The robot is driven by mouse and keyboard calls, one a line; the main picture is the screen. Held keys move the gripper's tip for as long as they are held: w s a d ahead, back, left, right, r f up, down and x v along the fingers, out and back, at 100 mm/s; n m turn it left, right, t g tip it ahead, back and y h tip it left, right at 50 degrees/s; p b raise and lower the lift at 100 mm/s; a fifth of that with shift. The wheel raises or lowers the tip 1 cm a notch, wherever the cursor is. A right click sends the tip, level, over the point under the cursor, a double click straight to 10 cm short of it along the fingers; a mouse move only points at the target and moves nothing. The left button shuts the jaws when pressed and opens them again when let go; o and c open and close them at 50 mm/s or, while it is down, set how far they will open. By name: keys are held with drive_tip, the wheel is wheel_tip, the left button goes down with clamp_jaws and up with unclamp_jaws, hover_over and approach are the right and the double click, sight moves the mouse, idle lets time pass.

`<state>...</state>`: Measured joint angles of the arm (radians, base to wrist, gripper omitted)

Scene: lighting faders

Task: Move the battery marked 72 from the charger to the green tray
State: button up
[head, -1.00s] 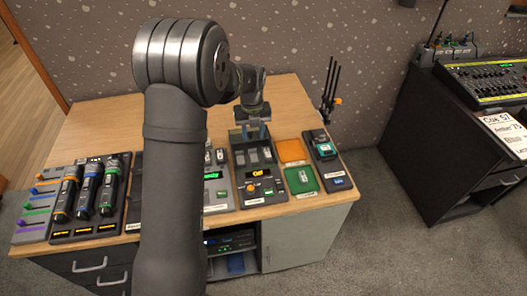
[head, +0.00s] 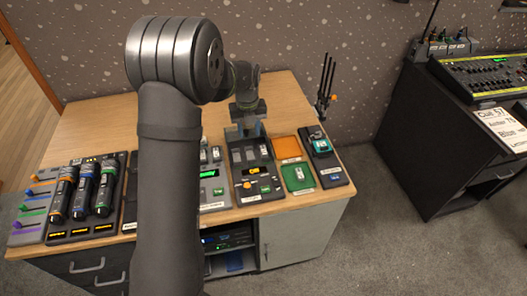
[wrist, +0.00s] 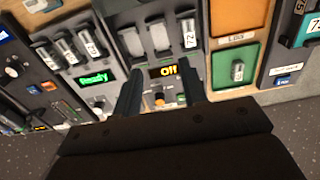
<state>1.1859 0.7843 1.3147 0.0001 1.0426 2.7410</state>
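The battery marked 72 (wrist: 189,36) sits in the right-hand slot of the charger whose display (wrist: 163,71) reads "Off". The charger (head: 252,184) also shows in the head view. Two pale pieces without readable marks sit in its other slots. The green tray (wrist: 222,79) is right of the charger, with one small battery (wrist: 237,70) in it; the tray also shows in the head view (head: 289,179). My gripper (wrist: 162,82) has its two fingers apart with nothing between them, over the charger's front part. In the head view my gripper (head: 246,127) is above the charger's back.
An orange tray (head: 287,147) marked "Low" is behind the green tray. A charger displaying "Ready" (wrist: 94,78), with several labelled batteries, stands left. A device with a teal battery (head: 320,146) is right. Antennas (head: 326,80) stand behind it. The desk's back (head: 285,100) is clear.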

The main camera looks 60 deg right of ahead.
sight(264, 150)
drive_tip(key=c, duration=0.4)
drive_tip(key=s+d+f, duration=0.1)
drive_tip(key=d, duration=0.1)
drive_tip(key=s+d+f, duration=0.1)
drive_tip(key=s+f, duration=0.1)
drive_tip(key=shift+s+d, duration=0.3)
drive_tip(key=shift+d, duration=0.05)
drive_tip(key=shift+f, duration=1.9)
drive_tip(key=shift+f, duration=1.5)
clamp_jaws()
